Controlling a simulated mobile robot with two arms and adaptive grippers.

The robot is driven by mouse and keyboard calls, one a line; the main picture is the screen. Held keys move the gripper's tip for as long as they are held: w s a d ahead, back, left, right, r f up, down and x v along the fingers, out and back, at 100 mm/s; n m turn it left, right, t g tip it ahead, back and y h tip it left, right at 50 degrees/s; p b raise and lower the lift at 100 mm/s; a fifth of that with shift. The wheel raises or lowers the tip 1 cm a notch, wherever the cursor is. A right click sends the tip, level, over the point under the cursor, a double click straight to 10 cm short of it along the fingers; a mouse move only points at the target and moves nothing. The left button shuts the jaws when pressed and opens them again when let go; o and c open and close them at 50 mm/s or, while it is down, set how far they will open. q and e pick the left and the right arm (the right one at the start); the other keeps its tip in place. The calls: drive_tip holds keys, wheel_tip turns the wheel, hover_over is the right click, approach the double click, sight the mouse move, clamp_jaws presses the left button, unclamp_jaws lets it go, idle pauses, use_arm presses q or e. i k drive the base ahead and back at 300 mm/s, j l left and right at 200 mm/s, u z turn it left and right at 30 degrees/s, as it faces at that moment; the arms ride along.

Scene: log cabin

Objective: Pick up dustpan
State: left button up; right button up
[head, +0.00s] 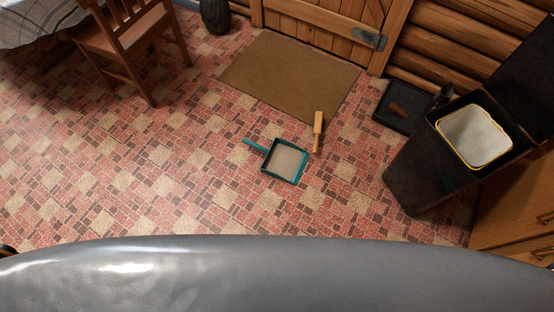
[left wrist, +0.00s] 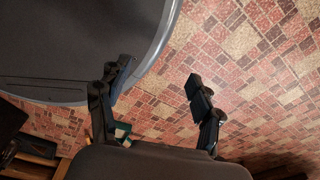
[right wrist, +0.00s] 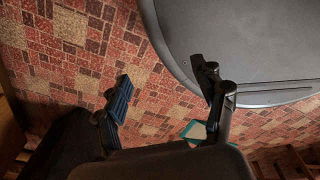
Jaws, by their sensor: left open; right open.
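The dustpan (head: 285,161) lies on the tiled floor in the middle of the head view. It is teal with a pale inside, and its short handle points to the left. Part of it shows in the right wrist view (right wrist: 195,131), beyond the gripper and partly hidden by it. My left gripper (left wrist: 158,82) is open and empty above the floor beside my grey base. My right gripper (right wrist: 163,80) is open and empty, also beside my base. Neither gripper shows clearly in the head view, and neither touches the dustpan.
A wooden-handled brush (head: 318,131) stands or lies just right of the dustpan. A brown mat (head: 290,75) lies before the door. A black bin (head: 430,165) and a dark tray (head: 396,112) are at right, a wooden chair (head: 125,45) at upper left. Floor left of the dustpan is clear.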

sight(285, 161)
drive_tip(key=i+j+z, duration=0.4)
drive_tip(key=j, duration=0.35)
drive_tip(key=z, duration=1.6)
drive_tip(key=u, duration=0.35)
drive_tip(key=k+l+u, duration=0.1)
drive_tip(key=u, duration=0.25)
drive_tip(key=k+l+u, duration=0.1)
drive_tip(key=u, duration=0.3)
drive_tip(key=k+l, duration=0.15)
drive_tip(key=k, duration=0.3)
drive_tip(key=k+l, duration=0.15)
drive_tip(key=k, duration=0.25)
